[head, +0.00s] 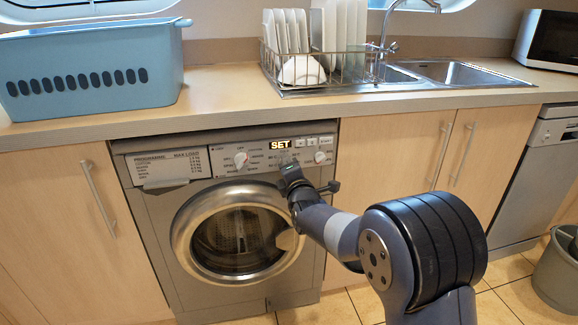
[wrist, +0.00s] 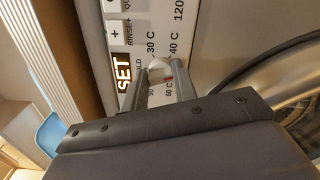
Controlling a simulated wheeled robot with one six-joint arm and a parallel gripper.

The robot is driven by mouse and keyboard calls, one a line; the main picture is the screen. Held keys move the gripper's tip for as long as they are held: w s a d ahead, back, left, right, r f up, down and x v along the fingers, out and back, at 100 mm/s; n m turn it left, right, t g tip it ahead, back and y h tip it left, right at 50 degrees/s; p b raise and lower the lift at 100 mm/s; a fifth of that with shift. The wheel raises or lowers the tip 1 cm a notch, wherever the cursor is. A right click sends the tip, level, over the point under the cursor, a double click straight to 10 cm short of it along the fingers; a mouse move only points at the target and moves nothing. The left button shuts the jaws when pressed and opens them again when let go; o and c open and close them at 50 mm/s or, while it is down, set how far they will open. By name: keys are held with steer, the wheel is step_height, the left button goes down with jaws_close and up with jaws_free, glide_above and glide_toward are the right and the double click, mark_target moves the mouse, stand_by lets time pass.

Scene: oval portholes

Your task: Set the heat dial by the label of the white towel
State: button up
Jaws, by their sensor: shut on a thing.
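The washing machine (head: 237,215) stands under the counter with its round door closed. In the wrist view its panel shows a lit SET display (wrist: 124,73) and the heat dial (wrist: 160,71), white with a red mark. The red mark is on the dial's side toward 60 C; the exact setting is unclear. My gripper (head: 288,171) is at the panel, its fingers (wrist: 162,88) closed on both sides of the dial. I see no white towel or towel label.
A blue basket (head: 92,68) stands on the counter at left; its inside is not visible. A dish rack (head: 312,62) with white plates and a sink (head: 455,72) are at right.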

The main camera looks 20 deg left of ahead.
steer(key=shift+s+a+n+p, duration=0.1)
steer(key=shift+n+p, duration=0.5)
steer(key=shift+n, duration=3.5)
steer(key=o, duration=1)
steer(key=shift+r, duration=0.1)
steer(key=p+v, duration=0.1)
steer(key=v, duration=0.9)
steer(key=shift+s+d+p, duration=0.25)
steer(key=shift+s+p, duration=0.05)
steer(key=shift+p, duration=0.05)
steer(key=shift+w, duration=0.1)
